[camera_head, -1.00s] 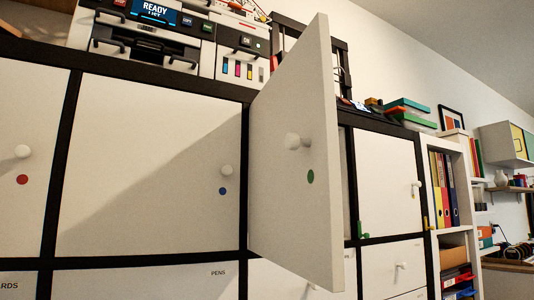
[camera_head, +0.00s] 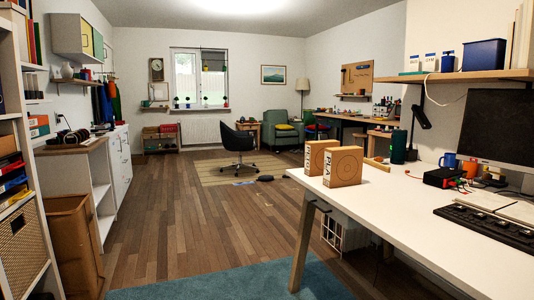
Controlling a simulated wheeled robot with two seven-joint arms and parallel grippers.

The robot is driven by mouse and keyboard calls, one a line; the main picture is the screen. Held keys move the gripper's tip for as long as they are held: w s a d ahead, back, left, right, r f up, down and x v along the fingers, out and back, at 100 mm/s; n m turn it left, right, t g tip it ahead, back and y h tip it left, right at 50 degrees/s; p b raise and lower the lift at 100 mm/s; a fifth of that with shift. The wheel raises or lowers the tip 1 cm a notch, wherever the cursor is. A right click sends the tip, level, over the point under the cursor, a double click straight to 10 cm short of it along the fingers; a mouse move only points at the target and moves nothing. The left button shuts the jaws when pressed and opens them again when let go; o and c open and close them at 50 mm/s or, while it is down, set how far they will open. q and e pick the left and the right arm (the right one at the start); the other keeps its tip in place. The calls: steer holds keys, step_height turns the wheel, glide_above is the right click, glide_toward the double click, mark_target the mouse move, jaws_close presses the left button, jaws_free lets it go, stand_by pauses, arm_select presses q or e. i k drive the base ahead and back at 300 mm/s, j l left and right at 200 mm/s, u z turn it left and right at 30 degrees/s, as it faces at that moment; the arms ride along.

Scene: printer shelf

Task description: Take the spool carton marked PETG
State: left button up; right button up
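Two brown spool cartons stand upright on the white desk (camera_head: 420,220) near its far left corner. The nearer carton (camera_head: 347,167) has a large ring printed on its face and letters on its narrow side that look like PLA. The other carton (camera_head: 314,152) stands just behind it to the left and is partly covered by it. Its side lettering is too small to read surely, so I cannot tell whether it says PETG. Neither of my grippers is in view.
The desk carries a dark green cylinder (camera_head: 398,147), a black keyboard (camera_head: 485,227) and a monitor (camera_head: 497,140). Wooden floor (camera_head: 190,220) lies open between the desk and the left-hand shelves. A black office chair (camera_head: 238,147) stands farther back; a teal rug (camera_head: 230,280) lies in front.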

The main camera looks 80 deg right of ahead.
mark_target(314, 150)
steer(key=z, duration=3)
steer(key=i+j, duration=0.9)
steer(key=l+z, duration=0.05)
